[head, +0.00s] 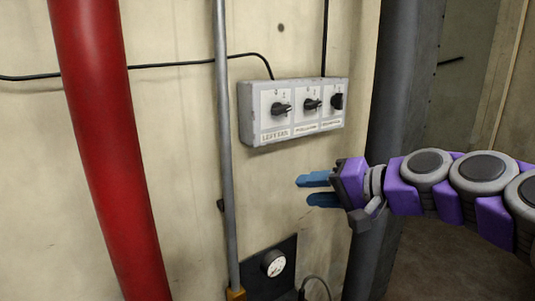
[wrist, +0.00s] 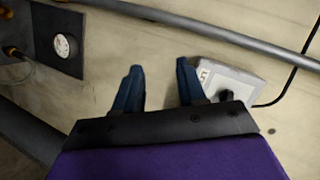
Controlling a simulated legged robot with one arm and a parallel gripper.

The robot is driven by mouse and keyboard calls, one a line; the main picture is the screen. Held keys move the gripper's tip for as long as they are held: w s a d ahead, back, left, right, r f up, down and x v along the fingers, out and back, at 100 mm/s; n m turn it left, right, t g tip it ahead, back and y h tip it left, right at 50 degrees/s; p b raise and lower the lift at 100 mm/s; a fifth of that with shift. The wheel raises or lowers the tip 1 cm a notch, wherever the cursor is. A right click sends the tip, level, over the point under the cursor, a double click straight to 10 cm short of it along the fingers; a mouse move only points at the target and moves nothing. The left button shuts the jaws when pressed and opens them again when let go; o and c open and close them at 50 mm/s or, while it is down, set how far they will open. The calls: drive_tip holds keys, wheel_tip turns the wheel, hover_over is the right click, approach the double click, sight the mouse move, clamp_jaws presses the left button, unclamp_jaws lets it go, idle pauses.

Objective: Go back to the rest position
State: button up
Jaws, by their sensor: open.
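My gripper (head: 312,190) is open and empty, with its two blue fingers apart. In the head view it stands in front of the wall, below and right of a grey switch box (head: 246,113) with several black knobs. The purple arm comes in from the right. In the wrist view the two fingers of my gripper (wrist: 155,88) point at the wall. The switch box (wrist: 245,82) shows partly there, right of the fingers, with one knob in sight and the rest hidden. No contact between fingers and box shows.
A red pipe (head: 105,140) and a thin grey conduit (head: 225,140) run down the wall at left. A dark column (head: 398,90) stands behind my arm. A gauge (head: 274,263) on a dark plate sits low on the wall. Black cables lead to the box.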

drive_tip(key=s+a+f+n+g+h+b, duration=0.1)
drive_tip(key=s+a+f+g+b, duration=0.1)
drive_tip(key=s+f, duration=0.35)
drive_tip(key=s+a+f+n+g+h+b, duration=0.1)
drive_tip(key=s+a+f+h+b, duration=0.15)
drive_tip(key=f, duration=0.65)
drive_tip(key=s+a+f+n+g+h+b, duration=0.1)
drive_tip(key=s+a+f+g+b, duration=0.1)
drive_tip(key=s+f, duration=0.35)
drive_tip(key=s+d+f+g+h+b, duration=0.2)
drive_tip(key=s+d+f, duration=0.3)
drive_tip(key=s+f, duration=0.4)
drive_tip(key=s+d+f+g+h+b, duration=0.3)
drive_tip(key=s+f, duration=0.6)
drive_tip(key=f, duration=0.6)
drive_tip(key=d+h+b, duration=0.1)
drive_tip(key=d+b, duration=0.1)
drive_tip(key=shift+s+f+n+b, duration=0.15)
drive_tip(key=shift+f+n+b, duration=0.1)
drive_tip(key=shift+n+b, duration=0.05)
drive_tip(key=shift+d, duration=0.1)
